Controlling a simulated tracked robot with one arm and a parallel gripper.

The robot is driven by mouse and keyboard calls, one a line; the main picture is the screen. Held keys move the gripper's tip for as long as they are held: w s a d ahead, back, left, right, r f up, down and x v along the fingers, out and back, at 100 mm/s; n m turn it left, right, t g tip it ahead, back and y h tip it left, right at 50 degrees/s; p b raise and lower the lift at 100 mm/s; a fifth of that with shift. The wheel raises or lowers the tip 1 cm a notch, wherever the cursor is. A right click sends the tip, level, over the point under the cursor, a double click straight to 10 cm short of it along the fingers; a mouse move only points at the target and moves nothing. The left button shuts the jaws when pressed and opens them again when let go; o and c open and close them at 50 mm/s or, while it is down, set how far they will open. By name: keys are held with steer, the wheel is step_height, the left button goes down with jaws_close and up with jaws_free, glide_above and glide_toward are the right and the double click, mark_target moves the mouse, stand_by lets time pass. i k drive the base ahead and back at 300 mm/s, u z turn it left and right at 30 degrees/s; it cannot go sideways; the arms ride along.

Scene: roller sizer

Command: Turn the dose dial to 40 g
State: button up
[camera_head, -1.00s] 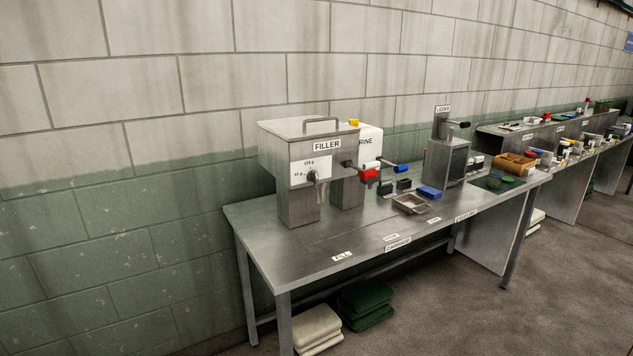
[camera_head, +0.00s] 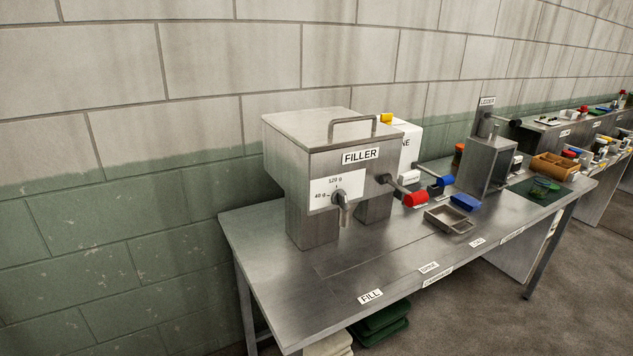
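The filler (camera_head: 318,155) is a grey metal box with a lid handle and a "FILLER" label, standing at the left part of the steel table. On its front is a white dial plate (camera_head: 322,198) marked "40 g" at the left and "120 g" at the top. The dose dial (camera_head: 341,197) is a grey knob at the plate's right; its pointer direction is too small to tell surely. A spout-like grey part hangs just below it and may belong to the knob. My gripper is not in view.
A red-ended lever (camera_head: 415,199) sticks out from the filler's right side. A metal tray (camera_head: 448,219), a blue block (camera_head: 465,202) and a grey stand (camera_head: 487,163) lie farther right. The table front (camera_head: 345,275) near the "FILL" label is bare.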

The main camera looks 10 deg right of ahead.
mark_target(339, 196)
steer(key=u, duration=0.1)
steer(key=i, duration=1)
steer(key=z, duration=0.05)
